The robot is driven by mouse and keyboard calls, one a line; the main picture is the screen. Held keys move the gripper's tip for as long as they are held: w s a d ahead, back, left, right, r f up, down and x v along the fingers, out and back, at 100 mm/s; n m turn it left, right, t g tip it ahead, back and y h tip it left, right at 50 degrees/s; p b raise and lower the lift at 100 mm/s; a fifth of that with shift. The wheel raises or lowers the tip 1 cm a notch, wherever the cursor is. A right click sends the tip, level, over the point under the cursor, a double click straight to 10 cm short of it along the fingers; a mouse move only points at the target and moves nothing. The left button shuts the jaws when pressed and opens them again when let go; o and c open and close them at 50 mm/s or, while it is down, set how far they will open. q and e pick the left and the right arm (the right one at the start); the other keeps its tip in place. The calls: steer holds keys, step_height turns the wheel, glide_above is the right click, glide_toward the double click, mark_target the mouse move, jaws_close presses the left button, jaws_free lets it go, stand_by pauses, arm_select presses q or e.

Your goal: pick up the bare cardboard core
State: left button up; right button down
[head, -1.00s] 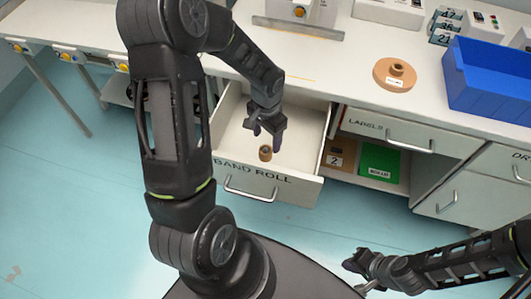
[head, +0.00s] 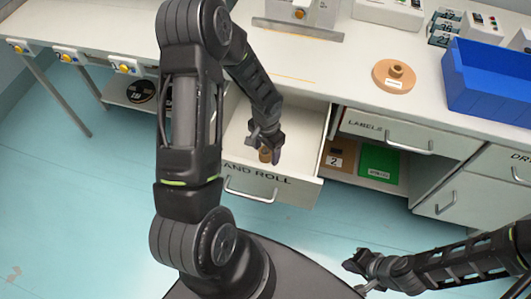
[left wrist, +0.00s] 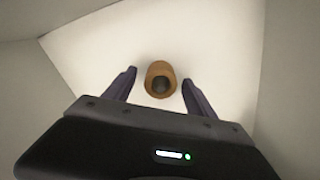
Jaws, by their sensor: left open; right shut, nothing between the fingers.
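The bare cardboard core (head: 265,155) is a short brown tube standing in the open drawer (head: 305,118) marked "…AND ROLL" in the head view. In the left wrist view the core (left wrist: 160,78) stands upright on the pale drawer floor, its dark hole facing the camera. My left gripper (head: 265,150) reaches down into the drawer and is open. In the left wrist view its two fingers (left wrist: 158,88) are on either side of the core, with a gap at each side. My right gripper (head: 360,272) is shut and empty, low at the right, away from the drawer.
The bench top carries a tan disc with a hub (head: 394,75) and a blue bin (head: 490,85). A LABELS drawer (head: 385,130) is right of the open drawer, above a shelf with a green item (head: 380,160). The drawer walls surround my left gripper.

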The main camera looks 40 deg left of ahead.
arm_select(q)
steer(key=shift+f, duration=0.15)
steer(key=shift+c, duration=0.5)
steer(key=c, duration=1.3)
